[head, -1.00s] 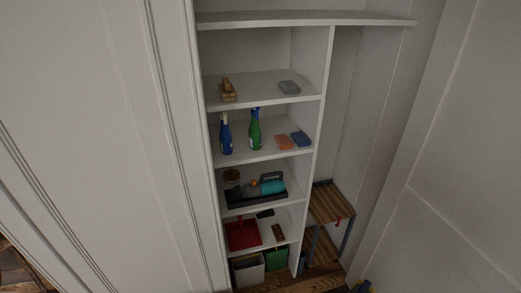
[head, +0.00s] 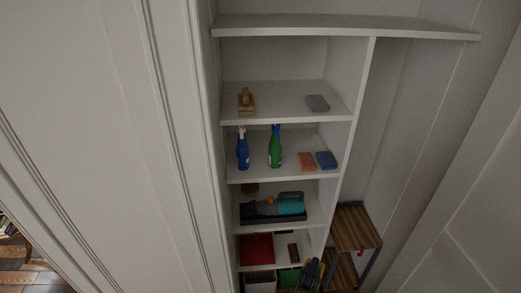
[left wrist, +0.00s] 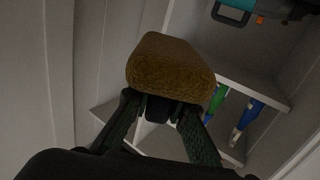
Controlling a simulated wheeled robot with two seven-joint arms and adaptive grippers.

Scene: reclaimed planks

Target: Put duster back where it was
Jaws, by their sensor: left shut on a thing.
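A brown block with a fuzzy, rounded face (left wrist: 170,68), which looks like the duster, is between the fingers of my left gripper (left wrist: 160,108) in the left wrist view. The gripper is shut on it and covers its near side. In the head view my left gripper (head: 309,272) shows small and dark at the bottom, in front of the lowest shelves; the held block cannot be made out there. My right gripper is not in view.
The white shelf unit holds a grey block (head: 318,103), a blue bottle (head: 242,150), a green bottle (head: 275,148), orange (head: 307,161) and blue sponges (head: 326,160), a teal tool (head: 290,205) and a red dustpan (head: 257,248). The upper shelf's middle is bare.

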